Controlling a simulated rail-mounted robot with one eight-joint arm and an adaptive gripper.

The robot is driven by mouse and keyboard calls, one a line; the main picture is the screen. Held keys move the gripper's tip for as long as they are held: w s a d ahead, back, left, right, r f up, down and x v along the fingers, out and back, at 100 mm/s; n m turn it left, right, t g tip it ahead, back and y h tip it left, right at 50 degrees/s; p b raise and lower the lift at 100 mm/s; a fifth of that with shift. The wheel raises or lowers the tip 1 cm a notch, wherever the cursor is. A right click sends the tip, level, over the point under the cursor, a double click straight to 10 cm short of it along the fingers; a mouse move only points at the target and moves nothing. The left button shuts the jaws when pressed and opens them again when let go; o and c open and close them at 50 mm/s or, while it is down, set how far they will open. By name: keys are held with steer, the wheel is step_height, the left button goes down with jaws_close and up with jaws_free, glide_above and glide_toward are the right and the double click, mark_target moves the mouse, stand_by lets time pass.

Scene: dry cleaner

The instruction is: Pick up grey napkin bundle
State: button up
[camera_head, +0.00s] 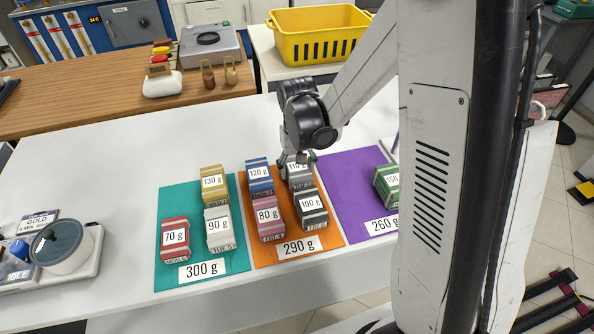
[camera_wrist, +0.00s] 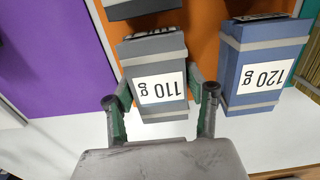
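The grey napkin bundle labelled 110 g (camera_wrist: 152,54) lies on the orange mat (camera_head: 242,219), partly hidden behind my gripper in the head view (camera_head: 301,185). My gripper (camera_head: 296,160) is low at its far end. In the wrist view the two fingers (camera_wrist: 161,98) are apart, one on each side of the bundle. The left finger seems to stand slightly off its side; the right finger is close, and contact there is unclear. A darker grey bundle labelled 100 g (camera_head: 313,217) lies just nearer on the same mat.
The blue 120 g bundle (camera_wrist: 262,62) is close beside my finger. The pink 80 g bundle (camera_head: 268,228) shares the orange mat. A teal mat (camera_head: 170,276) with several bundles is at left; a purple mat (camera_head: 343,192) with a green bundle (camera_head: 384,186) is at right.

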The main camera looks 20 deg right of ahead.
steer(key=c, duration=0.7)
steer(key=shift+o, duration=0.2)
steer(key=shift+r, duration=0.1)
